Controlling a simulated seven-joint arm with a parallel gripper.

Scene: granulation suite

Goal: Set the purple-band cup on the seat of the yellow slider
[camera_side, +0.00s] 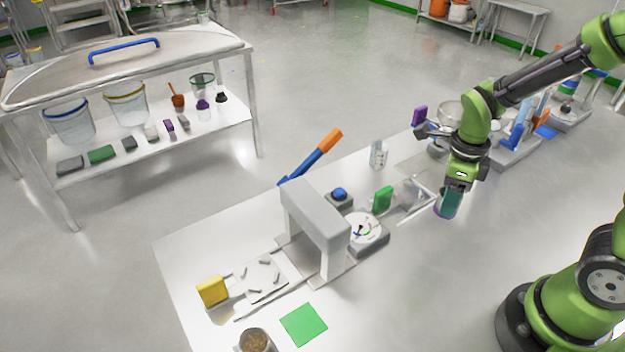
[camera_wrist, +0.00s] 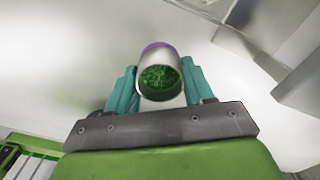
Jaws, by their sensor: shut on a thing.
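The purple-band cup (camera_wrist: 157,50) is a pale cup with a purple band at its far end. Green granular stuff shows in its mouth. My gripper (camera_wrist: 160,88) has its teal fingers on both sides of the cup and is shut on it. In the side view my gripper (camera_side: 448,200) holds the cup (camera_side: 445,214) at the right, above the table's right-hand edge area; the fingers hide most of it. The yellow slider (camera_side: 212,291) shows as a yellow block at the left end of a pale plate, left of a grey arch. Its seat is not clearly distinguishable.
The grey arch (camera_side: 318,215) stands mid-table between cup and slider, with a raised blue-and-orange lever (camera_side: 318,155) behind. A round dial (camera_side: 362,232) and a green upright tab (camera_side: 383,199) lie right of it. A green square (camera_side: 303,324) and a granule-filled cup (camera_side: 254,341) are in front.

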